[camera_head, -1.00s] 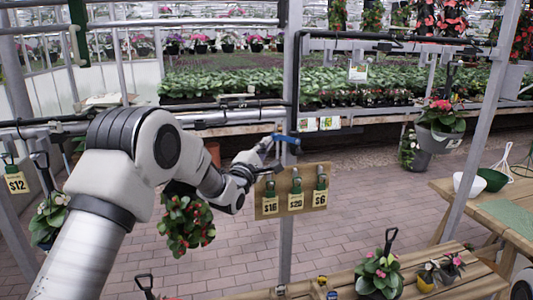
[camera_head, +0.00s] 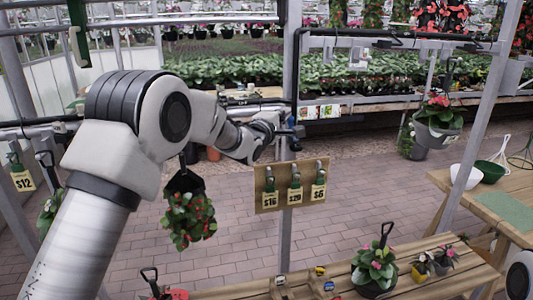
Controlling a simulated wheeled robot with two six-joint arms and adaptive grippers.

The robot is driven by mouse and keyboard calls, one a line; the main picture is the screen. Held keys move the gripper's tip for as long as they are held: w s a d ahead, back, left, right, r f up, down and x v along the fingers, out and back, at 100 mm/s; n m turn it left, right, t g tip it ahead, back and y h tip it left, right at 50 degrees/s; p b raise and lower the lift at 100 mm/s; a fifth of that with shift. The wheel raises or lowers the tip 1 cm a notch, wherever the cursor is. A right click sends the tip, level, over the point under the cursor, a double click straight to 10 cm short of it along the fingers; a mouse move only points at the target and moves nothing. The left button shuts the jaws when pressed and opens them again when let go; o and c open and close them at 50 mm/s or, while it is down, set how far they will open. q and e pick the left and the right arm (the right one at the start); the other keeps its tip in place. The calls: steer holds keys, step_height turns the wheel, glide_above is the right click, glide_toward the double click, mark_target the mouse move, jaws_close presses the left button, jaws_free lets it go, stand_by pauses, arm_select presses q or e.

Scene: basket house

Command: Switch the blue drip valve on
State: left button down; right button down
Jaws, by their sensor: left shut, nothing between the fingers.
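The blue drip valve (camera_head: 291,122) is on the dark pipe that runs down the grey post at picture centre. Only a small blue part of its handle shows; I cannot tell how the handle is turned. My left arm reaches in from the left, and my left gripper (camera_head: 283,131) is at the valve, just below and beside the blue part. Its fingers are shut with nothing held. I cannot tell whether they touch the handle. My right gripper is not in view.
A wooden board with price tags (camera_head: 268,187) hangs on the post just below the gripper. A hanging plant with red flowers (camera_head: 188,216) is below my left arm. A wooden bench (camera_head: 425,288) with potted plants is at lower right. The brick floor between is clear.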

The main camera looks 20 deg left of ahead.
arm_select(q)
steer(key=shift+w+d+r, duration=0.25)
steer(key=shift+w+d, duration=0.1)
steer(key=shift+d, duration=0.15)
steer(key=shift+w+d+r, duration=0.2)
steer(key=shift+w+d, duration=0.15)
steer(key=shift+d, duration=0.15)
steer(key=shift+a+r, duration=0.1)
stand_by(0.7)
